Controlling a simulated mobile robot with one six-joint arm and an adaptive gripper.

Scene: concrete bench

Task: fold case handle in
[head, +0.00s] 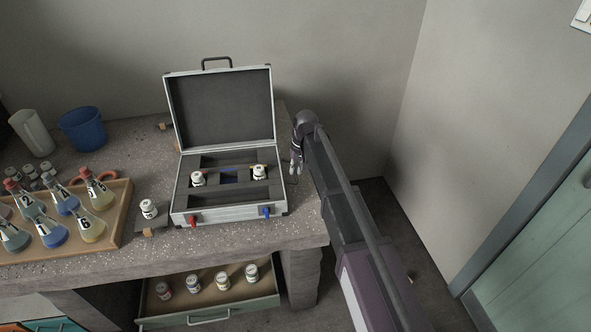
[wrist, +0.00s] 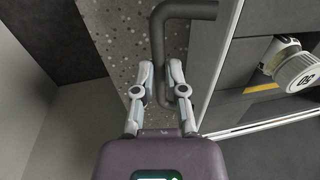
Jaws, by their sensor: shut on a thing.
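The open silver case (head: 230,214) stands on the bench with its lid (head: 221,109) raised. It has a dark handle (head: 217,60) on top of the lid. In the wrist view a dark bent side handle (wrist: 157,42) sticks out from the case wall (wrist: 224,62). My gripper (wrist: 161,82) is shut on the free end of this side handle, which runs down between the fingers. In the head view my gripper (head: 297,162) is just right of the case, low beside its right wall. The side handle is mostly hidden there.
White-capped jars (head: 198,178) sit in the case; one shows in the wrist view (wrist: 294,67). Left are another jar (head: 149,208), a wooden tray (head: 122,216) of flasks and a blue bucket (head: 83,128). An open drawer (head: 208,317) holds several jars below. A wall (head: 480,110) stands to the right.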

